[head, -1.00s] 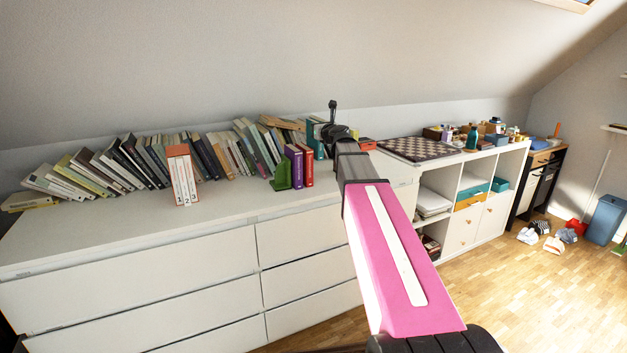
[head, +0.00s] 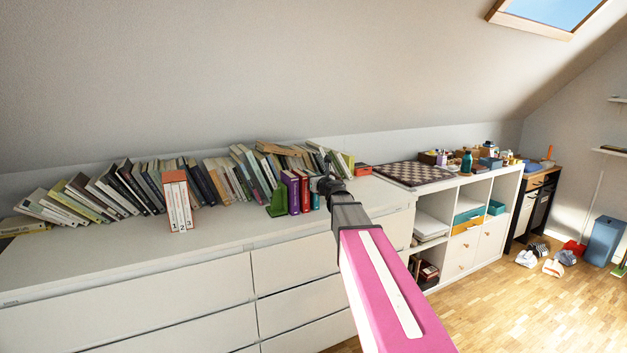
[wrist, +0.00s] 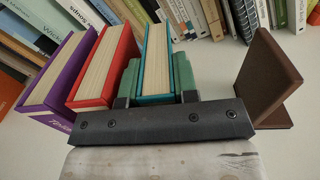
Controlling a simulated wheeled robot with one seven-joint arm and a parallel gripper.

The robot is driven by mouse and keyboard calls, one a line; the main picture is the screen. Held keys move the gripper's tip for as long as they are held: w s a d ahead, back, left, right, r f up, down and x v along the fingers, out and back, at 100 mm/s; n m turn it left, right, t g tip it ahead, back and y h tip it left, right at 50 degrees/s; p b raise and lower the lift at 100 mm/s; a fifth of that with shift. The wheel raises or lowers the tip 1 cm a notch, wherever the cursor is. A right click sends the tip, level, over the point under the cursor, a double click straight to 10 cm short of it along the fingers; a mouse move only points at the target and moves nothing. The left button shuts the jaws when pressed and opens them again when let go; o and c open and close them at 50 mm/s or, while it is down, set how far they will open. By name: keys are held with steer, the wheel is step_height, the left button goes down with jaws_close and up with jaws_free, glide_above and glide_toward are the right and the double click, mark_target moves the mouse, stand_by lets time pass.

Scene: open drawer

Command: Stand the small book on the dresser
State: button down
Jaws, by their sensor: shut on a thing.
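The small teal book (wrist: 155,60) is upright between the two green fingers of my gripper (wrist: 157,80) in the wrist view. My gripper is shut on it. In the head view, a strip of the teal book (head: 315,199) shows just right of a red book (head: 305,192), low at the dresser top (head: 225,228). The red book also stands just left of it in the wrist view (wrist: 105,65). My wrist hides most of the book in the head view. I cannot tell whether its bottom touches the dresser.
A purple book (head: 291,192) and a green bookend (head: 278,204) stand left of the red book. A brown bookend (wrist: 266,75) stands to the right in the wrist view, with a gap. A row of leaning books (head: 110,190) fills the back. The dresser's front strip is clear.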

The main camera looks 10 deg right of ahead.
steer(key=c, duration=1.2)
jaws_free()
steer(key=shift+f, duration=0.1)
steer(key=shift+o, duration=0.2)
steer(key=v, duration=1.2)
